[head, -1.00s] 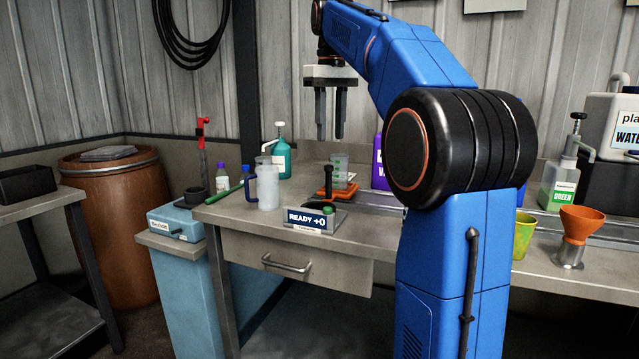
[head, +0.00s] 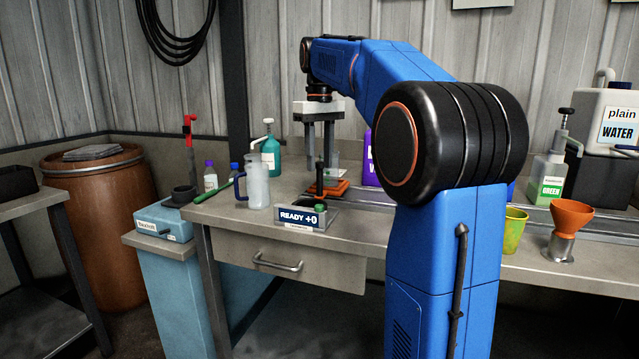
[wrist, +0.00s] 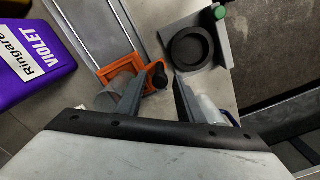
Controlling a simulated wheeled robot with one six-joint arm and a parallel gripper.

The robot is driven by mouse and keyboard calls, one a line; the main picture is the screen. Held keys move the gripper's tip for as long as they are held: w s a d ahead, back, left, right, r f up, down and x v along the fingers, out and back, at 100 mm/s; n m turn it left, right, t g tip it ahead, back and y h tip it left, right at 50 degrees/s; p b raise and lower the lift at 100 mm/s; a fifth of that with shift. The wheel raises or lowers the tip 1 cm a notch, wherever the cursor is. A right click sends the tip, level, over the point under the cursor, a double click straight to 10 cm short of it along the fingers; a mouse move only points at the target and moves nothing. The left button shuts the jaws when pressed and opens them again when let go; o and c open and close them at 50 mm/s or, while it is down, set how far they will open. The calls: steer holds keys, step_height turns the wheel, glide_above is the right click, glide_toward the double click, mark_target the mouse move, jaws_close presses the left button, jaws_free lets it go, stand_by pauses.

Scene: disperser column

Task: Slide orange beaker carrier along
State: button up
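The orange beaker carrier (head: 341,188) lies low on the bench, at the left end of a metal rail. It has an upright dark handle post (head: 319,182) and a clear beaker (head: 333,169), partly hidden behind my gripper. My gripper (head: 319,158) points down over the carrier with its two fingers apart. In the wrist view, the orange carrier (wrist: 121,69) is beyond the fingertips. The handle's black knob (wrist: 157,71) appears between the open fingers of my gripper (wrist: 159,81), with visible gaps at its sides. I cannot tell whether a finger touches the post.
A blue-handled jug (head: 257,183) and teal pump bottle (head: 270,155) are to the left. A violet bottle (wrist: 36,52) stands close by. The rail (head: 377,199) runs rightward.

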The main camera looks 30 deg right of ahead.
mark_target(320, 182)
step_height(320, 182, down, 7)
steer(key=shift+r, duration=0.1)
stand_by(0.4)
jaws_close()
